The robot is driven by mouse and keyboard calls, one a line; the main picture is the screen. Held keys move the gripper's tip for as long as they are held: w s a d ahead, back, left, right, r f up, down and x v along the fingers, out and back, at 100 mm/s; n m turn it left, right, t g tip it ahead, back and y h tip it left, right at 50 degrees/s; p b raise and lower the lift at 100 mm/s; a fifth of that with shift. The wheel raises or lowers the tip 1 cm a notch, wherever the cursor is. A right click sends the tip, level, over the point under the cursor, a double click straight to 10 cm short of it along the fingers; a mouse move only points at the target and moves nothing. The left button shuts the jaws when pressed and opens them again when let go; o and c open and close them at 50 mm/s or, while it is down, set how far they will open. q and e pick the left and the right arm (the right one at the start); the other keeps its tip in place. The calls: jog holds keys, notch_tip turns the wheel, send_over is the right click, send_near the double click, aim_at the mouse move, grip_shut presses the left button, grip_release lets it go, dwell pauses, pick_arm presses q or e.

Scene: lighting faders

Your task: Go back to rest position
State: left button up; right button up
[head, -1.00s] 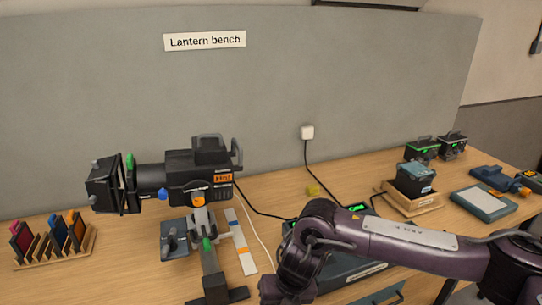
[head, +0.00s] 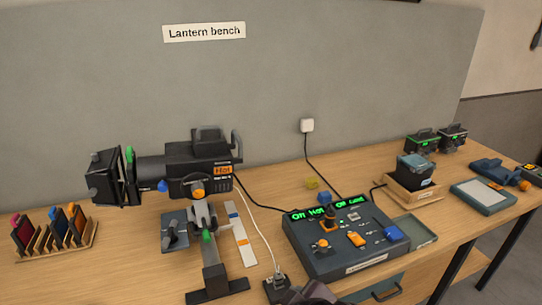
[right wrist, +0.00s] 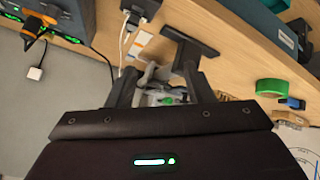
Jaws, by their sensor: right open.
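My right gripper (right wrist: 160,88) shows in the right wrist view, its two dark fingers apart with nothing held between them. Part of the lantern's stand shows beyond the fingers. In the head view only a dark piece of my right arm shows at the bottom edge, and my left gripper is out of view. The fader console (head: 345,248) sits on the bench with green lit displays reading "Hot" and other words. The black lantern (head: 180,175) stands on its stand at the left, also with a "Hot" label.
A filter rack (head: 55,240) stands at the far left of the bench. A wooden tray (head: 412,193) holds a dark box at the right, near a grey pad (head: 483,197). A black plug block (head: 277,288) lies near the front edge. A grey panel backs the bench.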

jog(key=s+d+f+m+g+h, duration=0.2)
jog(key=s+d+f+m, duration=0.3)
jog(key=d, duration=0.3)
jog(key=s+d+f+m+g+h, duration=0.2)
jog(key=s+d+f+m+g, duration=0.15)
jog(key=s+d, duration=0.35)
jog(key=s+d+f+b+x, duration=0.1)
jog(key=s+x, duration=0.2)
jog(key=x, duration=1.1)
jog(key=s+f+x, duration=0.1)
jog(key=s+x, duration=0.2)
jog(key=x, duration=1)
jog(key=s+d+f+g, duration=0.1)
jog(key=s+d+f, duration=0.1)
jog(key=s+f, duration=0.8)
jog(key=s+d+f+b, duration=0.1)
jog(key=s+d+f, duration=0.1)
jog(key=s+f, duration=0.8)
jog(key=shift+s+f+g, duration=0.35)
jog(key=shift+s+f, duration=0.05)
jog(key=shift+s, duration=0.25)
